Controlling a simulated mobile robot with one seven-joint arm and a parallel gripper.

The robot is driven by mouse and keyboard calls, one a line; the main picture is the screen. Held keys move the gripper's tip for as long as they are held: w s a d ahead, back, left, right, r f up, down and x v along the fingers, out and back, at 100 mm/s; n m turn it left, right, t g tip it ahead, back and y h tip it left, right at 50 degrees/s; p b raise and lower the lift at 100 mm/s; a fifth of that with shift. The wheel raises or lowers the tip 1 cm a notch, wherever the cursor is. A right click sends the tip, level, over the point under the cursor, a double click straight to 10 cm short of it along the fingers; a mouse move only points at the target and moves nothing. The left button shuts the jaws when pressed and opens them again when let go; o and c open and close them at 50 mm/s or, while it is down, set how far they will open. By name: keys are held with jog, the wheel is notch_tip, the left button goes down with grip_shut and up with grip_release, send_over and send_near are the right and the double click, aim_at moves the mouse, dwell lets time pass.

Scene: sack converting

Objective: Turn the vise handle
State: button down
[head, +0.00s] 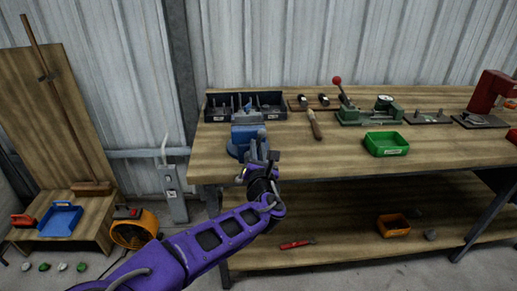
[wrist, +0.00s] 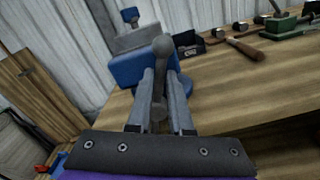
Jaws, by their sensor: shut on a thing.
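The blue vise (head: 237,149) stands at the left end of the workbench, near its front edge. In the wrist view its blue body (wrist: 122,68) fills the upper middle, behind my fingers. The grey vise handle (wrist: 162,46) is a bar with rounded ends, standing roughly upright in that view. My gripper (wrist: 161,76) is shut on the handle, with one finger on each side of it. One end of the handle shows beyond the fingertips, and the other shows between the fingers. In the head view my gripper (head: 258,154) is at the vise's front, and the handle is hard to make out.
A black divided bin (head: 216,113) stands behind the vise. A wooden-handled tool (head: 314,124) lies to its right, then a green tray (head: 386,144) and a green clamp fixture (head: 356,117) with a red-knobbed lever. Bare bench top (head: 340,158) lies right of the vise.

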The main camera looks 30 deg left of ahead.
jog(key=shift+a+r, duration=0.1)
jog(key=c, duration=0.8)
grip_release()
